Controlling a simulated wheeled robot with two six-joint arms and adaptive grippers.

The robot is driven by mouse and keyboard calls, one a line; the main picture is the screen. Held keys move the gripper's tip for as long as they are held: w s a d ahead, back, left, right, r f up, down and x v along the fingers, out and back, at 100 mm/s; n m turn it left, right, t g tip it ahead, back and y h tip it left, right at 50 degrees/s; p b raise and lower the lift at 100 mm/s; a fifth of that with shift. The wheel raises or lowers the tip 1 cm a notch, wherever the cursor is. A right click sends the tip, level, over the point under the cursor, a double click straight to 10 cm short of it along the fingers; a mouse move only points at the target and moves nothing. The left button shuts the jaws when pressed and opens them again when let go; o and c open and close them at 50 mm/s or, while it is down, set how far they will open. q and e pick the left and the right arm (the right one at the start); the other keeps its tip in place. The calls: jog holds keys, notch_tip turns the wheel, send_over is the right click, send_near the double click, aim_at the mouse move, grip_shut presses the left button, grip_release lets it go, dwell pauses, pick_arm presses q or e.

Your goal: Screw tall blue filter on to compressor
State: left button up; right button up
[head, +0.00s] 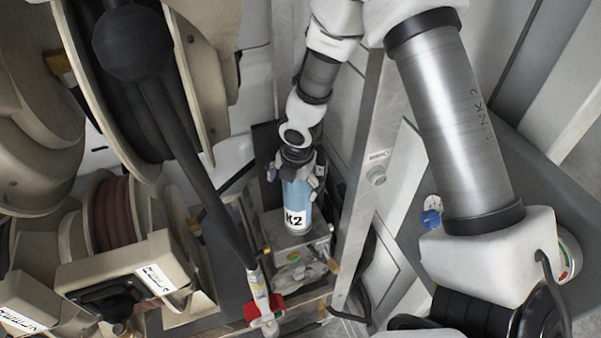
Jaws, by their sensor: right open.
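The tall blue filter (297,195), with a white "K2" label, stands upright on a grey metal block of the compressor (290,250) in the middle of the head view. Whether its lower end is threaded in cannot be seen. My right gripper (294,172) comes down from above. Its open fingers are at the top end of the filter, apparently on either side of it. I cannot tell whether they touch it.
Beige hose reels (110,220) fill the left side. A black hose with a red-handled nozzle (265,312) hangs just left of the compressor.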

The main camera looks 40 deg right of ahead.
aim_at(297, 196)
jog(key=d+n, duration=0.1)
jog(key=n, duration=0.1)
jog(key=d+n+b, duration=0.1)
jog(key=n, duration=0.1)
jog(key=d+n+h+b, duration=0.1)
jog(key=n, duration=0.1)
jog(key=shift+w+f+n+t, duration=0.15)
jog(key=shift+f+n+t, duration=0.15)
jog(key=shift+n, duration=0.1)
jog(key=w+n+b, duration=0.1)
jog(key=b, duration=0.1)
jog(key=w+d+r+n+t+b, duration=0.1)
jog(key=b, duration=0.1)
jog(key=shift+r+t, duration=0.1)
jog(key=shift+t, duration=0.2)
jog(key=shift+w, duration=0.1)
jog(key=b+x, duration=0.2)
jog(key=x, duration=0.5)
jog(key=shift+w, duration=0.1)
jog(key=shift+c, duration=0.7)
jog(key=c, duration=1.2)
